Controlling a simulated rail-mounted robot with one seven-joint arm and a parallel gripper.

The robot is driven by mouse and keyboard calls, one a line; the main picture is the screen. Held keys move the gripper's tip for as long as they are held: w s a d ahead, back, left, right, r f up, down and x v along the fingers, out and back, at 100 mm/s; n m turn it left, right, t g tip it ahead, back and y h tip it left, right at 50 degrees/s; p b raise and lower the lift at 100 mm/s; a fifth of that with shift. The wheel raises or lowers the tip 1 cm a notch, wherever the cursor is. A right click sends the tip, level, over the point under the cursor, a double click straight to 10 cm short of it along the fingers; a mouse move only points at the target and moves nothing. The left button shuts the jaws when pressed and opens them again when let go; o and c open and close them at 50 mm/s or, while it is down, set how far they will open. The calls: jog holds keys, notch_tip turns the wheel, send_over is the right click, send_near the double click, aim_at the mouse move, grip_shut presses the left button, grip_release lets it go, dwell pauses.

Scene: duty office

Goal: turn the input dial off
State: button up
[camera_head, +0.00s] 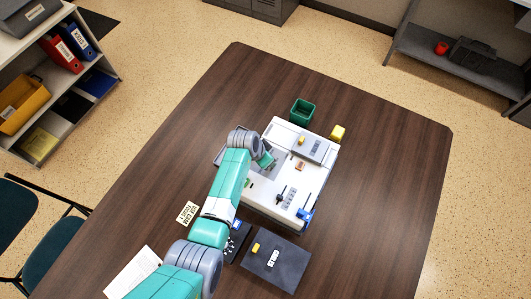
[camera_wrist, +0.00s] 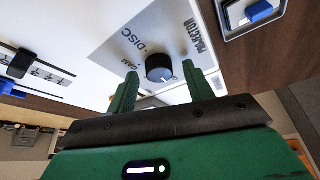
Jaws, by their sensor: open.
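The dial's exact setting is too small to read. My gripper (camera_wrist: 160,72) is open, with one green finger on each side of the dial in the picture. I cannot tell whether the fingers touch it. In the head view, my gripper (camera_head: 266,160) is over the white console (camera_head: 311,187) on the table, and the dial cannot be made out there.
The console also carries a black lever (camera_head: 281,196), a blue part (camera_head: 304,214) and a grey panel (camera_head: 315,148). A dark pad (camera_head: 285,272) lies in front. The table's right side is clear.

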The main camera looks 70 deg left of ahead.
jog(key=p+v, duration=0.1)
jog(key=v, duration=0.6)
jog(key=shift+s+r+p, duration=0.2)
jog(key=shift+r+p, duration=0.1)
jog(key=shift+r, duration=0.05)
jog(key=shift+d, duration=0.1)
